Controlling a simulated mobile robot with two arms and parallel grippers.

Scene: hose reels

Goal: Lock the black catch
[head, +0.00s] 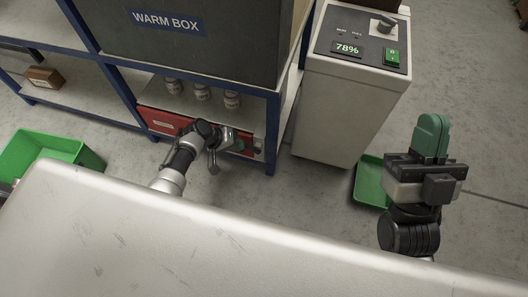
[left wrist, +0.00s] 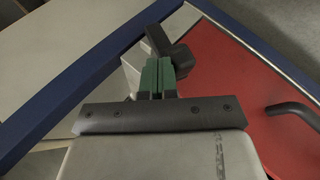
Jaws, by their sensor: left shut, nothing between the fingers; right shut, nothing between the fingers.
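The black catch (left wrist: 180,56) shows in the left wrist view just beyond my fingertips, by the edge of a red panel (left wrist: 235,75). It looks like a dark lever with a blocky end, tilted. My left gripper (left wrist: 160,78) is shut and empty, its green fingertips close to the catch; I cannot tell if they touch it. In the head view my left gripper (head: 236,141) is at the right end of the red panel (head: 160,123), low in the blue-framed rack, and I cannot make out the catch there. My right gripper (head: 432,128) is shut, empty and raised at the right.
A black handle (left wrist: 290,108) sticks out from the red panel. Pale jars (head: 202,92) stand above the panel under the warm box (head: 200,50). A grey cabinet (head: 340,110) stands to the right.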

